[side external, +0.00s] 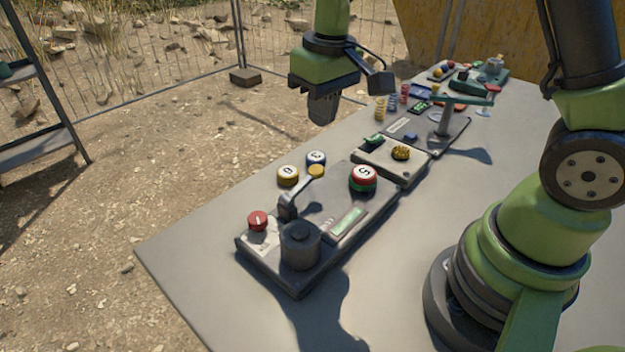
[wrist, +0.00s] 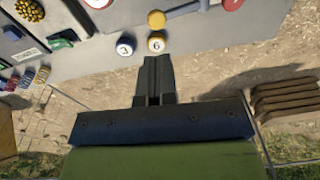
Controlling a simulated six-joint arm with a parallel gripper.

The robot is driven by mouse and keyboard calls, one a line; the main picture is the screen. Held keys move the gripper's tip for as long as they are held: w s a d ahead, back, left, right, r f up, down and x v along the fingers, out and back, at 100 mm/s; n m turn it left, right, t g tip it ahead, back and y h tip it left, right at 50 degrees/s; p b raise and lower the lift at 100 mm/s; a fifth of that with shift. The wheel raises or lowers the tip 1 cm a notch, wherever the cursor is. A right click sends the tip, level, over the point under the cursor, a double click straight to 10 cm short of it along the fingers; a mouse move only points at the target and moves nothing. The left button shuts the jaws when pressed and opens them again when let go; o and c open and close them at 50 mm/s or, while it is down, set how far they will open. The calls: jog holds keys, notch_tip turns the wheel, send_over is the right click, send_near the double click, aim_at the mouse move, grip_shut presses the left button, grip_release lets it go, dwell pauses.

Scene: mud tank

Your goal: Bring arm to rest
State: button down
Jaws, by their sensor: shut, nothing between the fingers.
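My gripper (side external: 322,108) hangs from the green arm above the far edge of the table, fingers pointing down. In the wrist view my gripper (wrist: 155,95) shows its dark fingers together, with nothing between them. Below it on the grey table (side external: 180,245) are a yellow numbered button (side external: 288,176) and a blue numbered button (side external: 316,159), clear of the fingers. In the wrist view the yellow button marked 6 (wrist: 156,42) lies just beyond the fingertips, with the blue button marked 3 (wrist: 125,45) to its left.
More panels and small parts (side external: 440,130) run toward the far right. A wire fence and shelf (side external: 40,145) stand beyond the table.

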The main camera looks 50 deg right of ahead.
jog(key=s+a+r+m+t+y, duration=0.1)
jog(key=s+r+t, duration=0.2)
jog(key=s+r, duration=0.3)
jog(key=s+a+r+m+t, duration=0.1)
jog(key=s+r+m+t, duration=0.1)
jog(key=s+r, duration=0.4)
jog(key=s+t, duration=0.1)
jog(key=s, duration=0.4)
jog(key=shift+y, duration=0.4)
jog(key=shift+r, duration=0.1)
dwell(0.5)
